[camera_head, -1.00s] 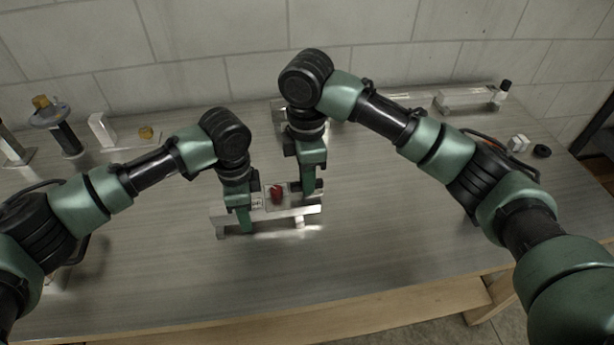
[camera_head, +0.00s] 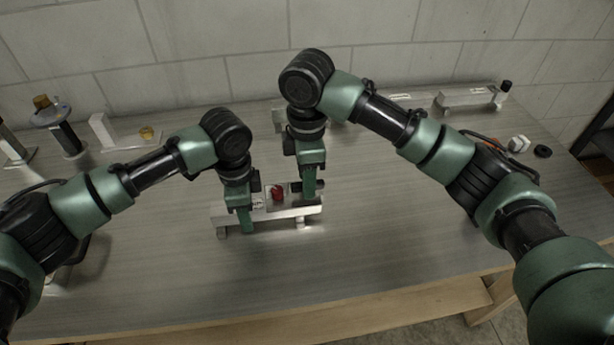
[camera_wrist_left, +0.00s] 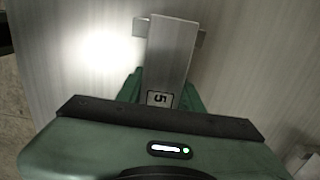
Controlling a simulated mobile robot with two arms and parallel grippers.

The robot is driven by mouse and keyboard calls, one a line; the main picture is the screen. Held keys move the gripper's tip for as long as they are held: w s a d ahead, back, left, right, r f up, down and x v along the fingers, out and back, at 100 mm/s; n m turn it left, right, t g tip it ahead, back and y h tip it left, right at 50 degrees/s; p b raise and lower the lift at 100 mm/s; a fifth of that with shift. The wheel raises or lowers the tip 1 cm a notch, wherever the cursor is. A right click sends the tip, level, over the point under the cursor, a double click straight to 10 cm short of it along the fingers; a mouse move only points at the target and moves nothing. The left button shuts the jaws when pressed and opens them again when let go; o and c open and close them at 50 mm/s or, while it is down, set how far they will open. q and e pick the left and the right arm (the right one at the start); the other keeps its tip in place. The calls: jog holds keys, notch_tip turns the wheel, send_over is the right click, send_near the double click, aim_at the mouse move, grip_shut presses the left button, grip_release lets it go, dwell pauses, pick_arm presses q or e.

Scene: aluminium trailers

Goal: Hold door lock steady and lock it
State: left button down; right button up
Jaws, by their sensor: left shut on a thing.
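The door lock is an aluminium bar assembly (camera_head: 270,219) in the middle of the table, with a red part (camera_head: 278,193) at its top. My left gripper (camera_head: 243,215) is shut on the left end of the bar. My right gripper (camera_head: 308,190) points down at the right end of the lock, just right of the red part. Its fingers overlap in view, so its opening and any contact are unclear.
At the back left stand a dark post with a round top (camera_head: 62,130) and a white block plate (camera_head: 110,132). At the back right are a long aluminium bar (camera_head: 468,98), a white nut (camera_head: 518,143) and a black ring (camera_head: 543,151). The front of the table is clear.

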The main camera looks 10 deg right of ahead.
notch_tip(320, 180, up, 12)
dwell(0.5)
pick_arm(q)
jog(key=c, duration=0.8)
grip_release()
jog(key=shift+c, duration=0.2)
jog(key=shift+r, duration=0.1)
